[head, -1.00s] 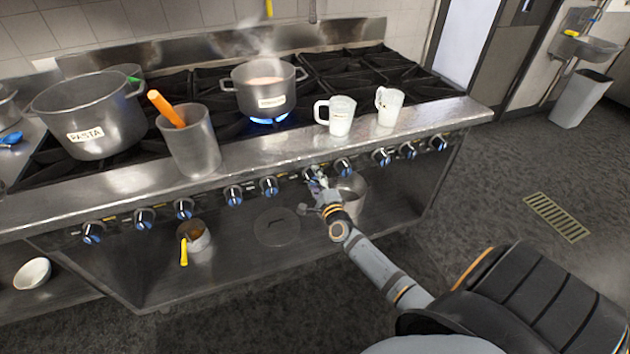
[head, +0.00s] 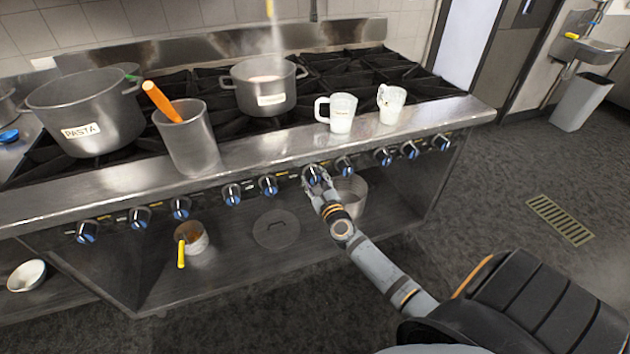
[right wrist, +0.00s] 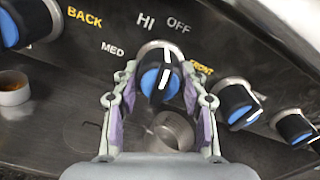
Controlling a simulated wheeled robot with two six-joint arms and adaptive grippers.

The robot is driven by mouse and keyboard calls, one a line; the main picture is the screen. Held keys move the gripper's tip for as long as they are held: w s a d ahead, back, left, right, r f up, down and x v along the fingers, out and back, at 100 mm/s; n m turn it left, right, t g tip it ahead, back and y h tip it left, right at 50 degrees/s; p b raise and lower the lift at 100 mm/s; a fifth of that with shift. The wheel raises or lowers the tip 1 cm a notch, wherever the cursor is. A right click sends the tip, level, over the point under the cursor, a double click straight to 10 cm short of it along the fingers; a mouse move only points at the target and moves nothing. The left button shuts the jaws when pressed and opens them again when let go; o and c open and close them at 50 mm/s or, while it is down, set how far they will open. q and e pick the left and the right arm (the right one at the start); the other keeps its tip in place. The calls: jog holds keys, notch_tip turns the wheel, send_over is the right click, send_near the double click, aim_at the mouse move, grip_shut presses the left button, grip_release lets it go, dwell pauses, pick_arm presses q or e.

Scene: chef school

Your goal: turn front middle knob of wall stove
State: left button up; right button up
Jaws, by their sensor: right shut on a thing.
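The wall stove (head: 150,192) has a row of black knobs with blue faces along its front panel. The knob's white line points roughly up, toward the OFF print. A FRONT label is just right of it, partly hidden by a finger. The steaming pot (head: 264,88) stands on a burner with no flame visible. My left gripper is not in view.
Other knobs (right wrist: 236,104) sit close on the right. A large PASTA pot (head: 85,115), a tall metal container (head: 190,140) with an orange handle and two mugs (head: 340,113) are on the stove. Pots and a lid (head: 276,229) lie on the shelf below.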

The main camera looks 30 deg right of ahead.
jog(key=shift+f+m, duration=0.15)
jog(key=shift+m, duration=0.65)
jog(key=o, duration=1.2)
jog(key=shift+c, duration=0.2)
jog(key=shift+s, duration=0.1)
jog(key=v, duration=1.2)
